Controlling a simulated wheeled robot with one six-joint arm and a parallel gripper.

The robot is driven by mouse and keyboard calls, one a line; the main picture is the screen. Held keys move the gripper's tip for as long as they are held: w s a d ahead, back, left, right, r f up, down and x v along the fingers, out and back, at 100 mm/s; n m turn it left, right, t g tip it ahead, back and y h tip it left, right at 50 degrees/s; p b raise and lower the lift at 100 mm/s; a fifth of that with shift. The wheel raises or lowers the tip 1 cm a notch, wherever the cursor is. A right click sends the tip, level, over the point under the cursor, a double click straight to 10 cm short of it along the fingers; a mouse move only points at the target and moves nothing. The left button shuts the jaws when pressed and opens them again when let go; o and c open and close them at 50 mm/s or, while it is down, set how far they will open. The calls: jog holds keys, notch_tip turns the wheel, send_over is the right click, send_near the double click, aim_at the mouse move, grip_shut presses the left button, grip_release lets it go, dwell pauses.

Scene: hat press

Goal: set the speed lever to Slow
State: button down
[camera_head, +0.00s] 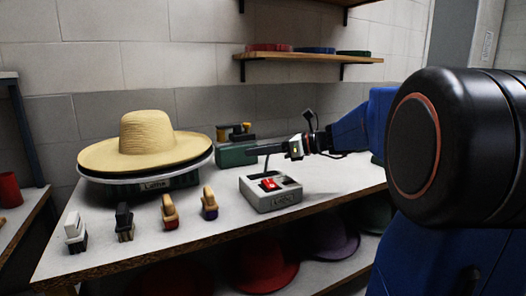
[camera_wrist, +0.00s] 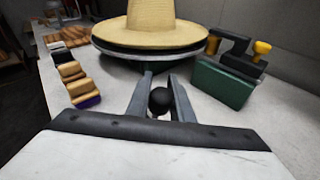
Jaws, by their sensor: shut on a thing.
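A light grey control box (camera_head: 272,197) stands on the workbench in the head view, with a red switch (camera_head: 269,184) and a label on its front too small to read. A thin lever (camera_head: 267,163) rises from the box. Its round black knob (camera_wrist: 160,101) shows in the wrist view between the two fingers. My gripper (camera_wrist: 158,84) is shut on this knob. In the head view my gripper (camera_head: 254,149) comes in from the right above the box and hides the lever's top. I cannot read any speed marks.
A straw hat (camera_head: 148,135) sits on a round press at the left of the workbench (camera_head: 110,258). Several small brushes (camera_head: 169,211) stand along the front edge. A green box (camera_head: 236,154) with a dark and yellow top is behind the gripper. A wooden shelf (camera_head: 310,59) hangs on the wall.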

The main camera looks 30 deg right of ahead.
jog(key=a+h, duration=0.1)
jog(key=a+n+h, duration=0.1)
jog(key=a+n+g+h, duration=0.1)
jog(key=shift+a+f, duration=0.35)
jog(key=shift+f, duration=0.05)
jog(key=shift+a+f+n+g+h, duration=0.3)
jog(key=shift+a+f+n+h, duration=0.4)
jog(key=shift+h, duration=0.4)
jog(key=shift+a+f, duration=0.35)
jog(key=shift+a, duration=0.05)
jog(key=shift+f, duration=0.1)
jog(key=c, duration=1.6)
grip_release()
jog(key=shift+o, duration=0.2)
jog(key=shift+s+d+r, duration=0.25)
jog(key=shift+s+r, duration=0.05)
jog(key=shift+r, duration=0.1)
jog(key=v, duration=1.6)
jog(key=shift+s, duration=0.2)
